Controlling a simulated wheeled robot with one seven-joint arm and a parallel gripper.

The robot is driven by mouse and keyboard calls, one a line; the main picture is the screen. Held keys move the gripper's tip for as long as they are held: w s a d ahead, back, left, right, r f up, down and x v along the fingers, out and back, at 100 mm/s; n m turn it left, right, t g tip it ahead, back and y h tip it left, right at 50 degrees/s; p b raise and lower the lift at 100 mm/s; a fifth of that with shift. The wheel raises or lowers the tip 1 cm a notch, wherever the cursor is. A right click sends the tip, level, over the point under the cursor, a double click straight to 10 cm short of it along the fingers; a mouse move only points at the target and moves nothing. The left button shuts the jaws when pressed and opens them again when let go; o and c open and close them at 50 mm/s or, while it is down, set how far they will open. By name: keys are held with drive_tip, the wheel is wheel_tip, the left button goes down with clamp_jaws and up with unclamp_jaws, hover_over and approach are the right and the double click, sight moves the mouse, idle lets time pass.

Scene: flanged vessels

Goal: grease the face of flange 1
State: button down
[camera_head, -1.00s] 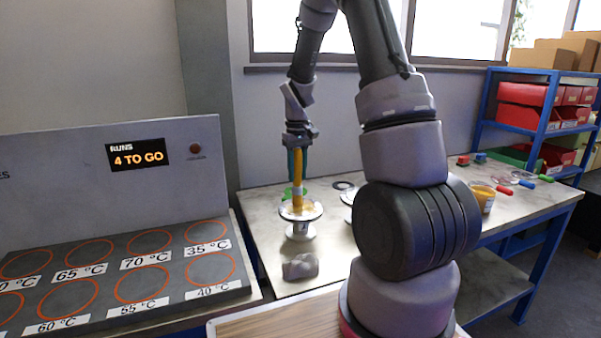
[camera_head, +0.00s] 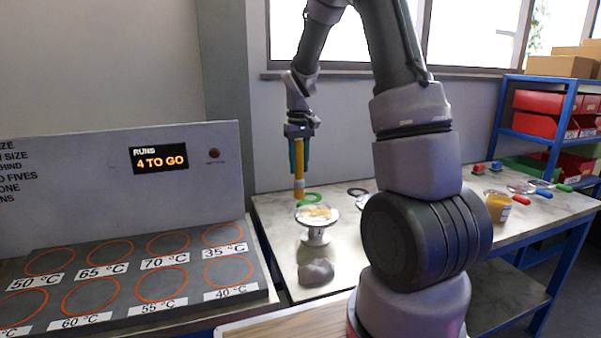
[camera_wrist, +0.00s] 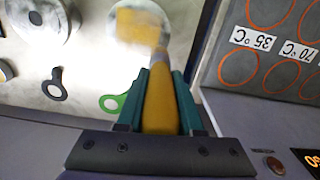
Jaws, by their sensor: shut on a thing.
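A white flanged vessel (camera_head: 318,232) stands upright on the bench, its round face (camera_head: 333,217) turned up with a yellow-amber patch on it. The face also shows at the top of the wrist view (camera_wrist: 112,38). No label shows whether it is flange 1. My gripper (camera_head: 299,168) is shut on a yellow-handled brush (camera_head: 299,180), pointing down. The brush tip is at the back left of the face, seemingly just above it; contact is unclear. The brush lies between the teal fingers of my gripper (camera_wrist: 160,98) in the wrist view.
A second flange (camera_head: 361,203) is partly behind my arm. A green ring tag (camera_head: 311,197), dark ring (camera_head: 357,191) and grey lump (camera_head: 316,271) lie nearby. A tub of amber grease (camera_head: 498,207) stands at right. A labelled heating panel (camera_head: 130,290) stands left.

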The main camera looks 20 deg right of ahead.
sight(299, 181)
drive_tip(key=shift+r, duration=1.6)
